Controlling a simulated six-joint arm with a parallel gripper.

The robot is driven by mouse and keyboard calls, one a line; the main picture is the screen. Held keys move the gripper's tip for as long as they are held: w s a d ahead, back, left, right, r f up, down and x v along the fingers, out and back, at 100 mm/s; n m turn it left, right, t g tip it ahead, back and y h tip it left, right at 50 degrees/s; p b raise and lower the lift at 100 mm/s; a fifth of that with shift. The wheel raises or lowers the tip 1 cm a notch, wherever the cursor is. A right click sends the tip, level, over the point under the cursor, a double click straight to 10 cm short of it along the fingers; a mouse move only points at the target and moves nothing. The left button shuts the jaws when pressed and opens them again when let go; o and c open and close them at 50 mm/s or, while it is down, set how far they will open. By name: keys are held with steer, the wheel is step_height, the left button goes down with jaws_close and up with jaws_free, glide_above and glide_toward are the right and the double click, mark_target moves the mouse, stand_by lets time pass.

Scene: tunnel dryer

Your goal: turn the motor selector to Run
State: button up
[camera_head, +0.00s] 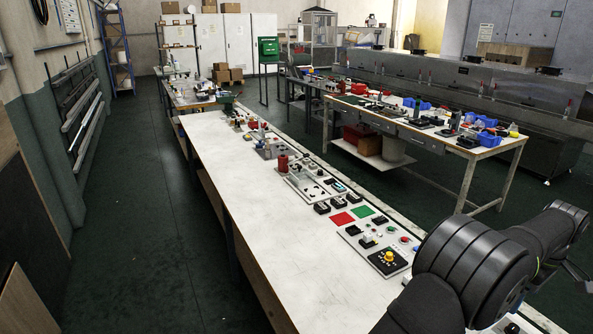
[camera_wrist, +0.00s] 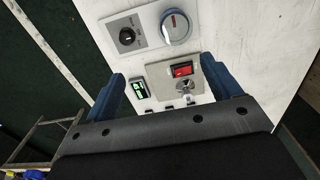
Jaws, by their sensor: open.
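In the wrist view, my gripper (camera_wrist: 162,68) is open, with its two blue fingers spread over the bench panels and nothing seen between them in its grip. Beyond the fingertips is a grey plate with a black rotary knob (camera_wrist: 127,36). Beside it is a larger round grey dial (camera_wrist: 175,26) with a red mark. Either could be the motor selector; the labels are too small to read. Both stand apart from the fingers. In the head view, my dark arm covers the lower right, and my gripper is not seen.
Between the fingers sit a red rocker switch (camera_wrist: 182,69), a keyed switch (camera_wrist: 184,86) and a green-lit switch (camera_wrist: 139,88). In the head view, a yellow knob (camera_head: 388,257) and other controls line the right side of the white bench (camera_head: 240,215); its left side is clear.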

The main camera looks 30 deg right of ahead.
steer(key=c, duration=0.6)
steer(key=m+h, duration=0.5)
steer(key=m, duration=1.5)
glide_toward(514, 327)
steer(key=x, duration=0.8)
steer(key=shift+f, duration=0.15)
steer(key=shift+c, duration=0.2)
steer(key=shift+c, duration=0.4)
steer(key=shift+g, duration=0.3)
steer(key=c, duration=0.9)
